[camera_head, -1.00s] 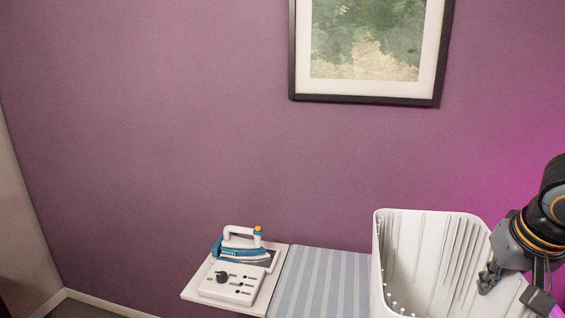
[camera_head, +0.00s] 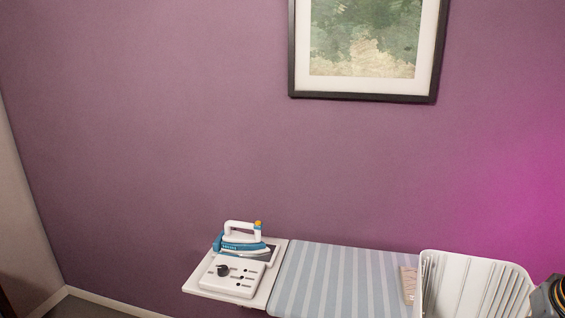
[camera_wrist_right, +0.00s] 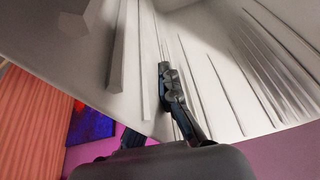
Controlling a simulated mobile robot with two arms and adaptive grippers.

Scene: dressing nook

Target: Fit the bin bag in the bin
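The white bin (camera_head: 475,285) is at the lower right of the head view, in front of the right end of the ironing board. Its ribbed inner wall also fills the upper part of the right wrist view (camera_wrist_right: 215,75). My right gripper (camera_wrist_right: 163,98) is at the bin's rim, with one finger inside against the wall and the other partly hidden behind it; it looks shut on the wall. In the head view only part of my right arm shows at the right edge. I cannot make out a bin bag in any view. My left gripper is out of view.
A striped ironing board (camera_head: 335,282) stands against the purple wall, with a blue and white iron (camera_head: 240,243) on its white end rest (camera_head: 212,284). A small beige patterned item (camera_head: 408,285) lies beside the bin. A framed picture (camera_head: 365,99) hangs above.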

